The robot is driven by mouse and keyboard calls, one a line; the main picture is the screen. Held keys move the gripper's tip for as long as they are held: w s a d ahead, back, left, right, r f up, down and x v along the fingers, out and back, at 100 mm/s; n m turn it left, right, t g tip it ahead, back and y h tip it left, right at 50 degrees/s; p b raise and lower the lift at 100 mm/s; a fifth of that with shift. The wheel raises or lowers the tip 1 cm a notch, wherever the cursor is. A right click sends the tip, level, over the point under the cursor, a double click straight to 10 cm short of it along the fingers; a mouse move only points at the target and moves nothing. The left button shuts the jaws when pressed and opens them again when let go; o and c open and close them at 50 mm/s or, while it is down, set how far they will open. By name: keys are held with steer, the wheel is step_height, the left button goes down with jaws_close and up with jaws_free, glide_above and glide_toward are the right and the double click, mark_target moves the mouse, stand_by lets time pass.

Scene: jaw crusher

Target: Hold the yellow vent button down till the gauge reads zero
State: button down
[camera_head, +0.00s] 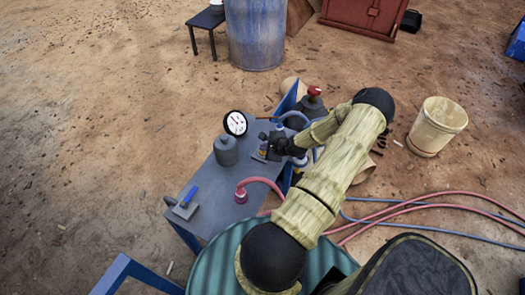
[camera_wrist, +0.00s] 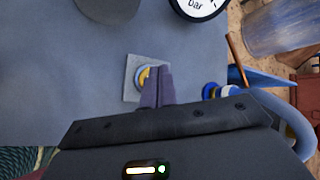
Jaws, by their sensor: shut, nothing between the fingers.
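The yellow vent button (camera_wrist: 143,78) sits on a small pale square plate (camera_wrist: 131,92) on the grey bench top. The fingers of my gripper (camera_wrist: 159,72) are shut and empty. They cover the right part of the button in the wrist view; I cannot tell whether they press it or only hover above. In the head view my gripper (camera_head: 264,151) is over the bench's right part and hides most of the button. The round white gauge (camera_head: 235,123) stands at the bench's back; its needle is too small to read. Part of its dial, marked "bar", shows in the wrist view (camera_wrist: 199,5).
A grey cylinder (camera_head: 226,151) stands left of my gripper. A red hose (camera_head: 262,182) rises from the bench in front, and a blue-handled part (camera_head: 187,199) sits at the front left. A blue barrel (camera_head: 255,35) and a pale bucket (camera_head: 436,126) stand on the ground.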

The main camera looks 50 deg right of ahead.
mark_target(264, 152)
steer(key=shift+f, duration=0.55)
stand_by(2.5)
stand_by(0.9)
steer(key=shift+r+p, duration=0.5)
steer(key=shift+r, duration=0.5)
steer(key=shift+r+p, duration=2.05)
steer(key=shift+r, duration=0.5)
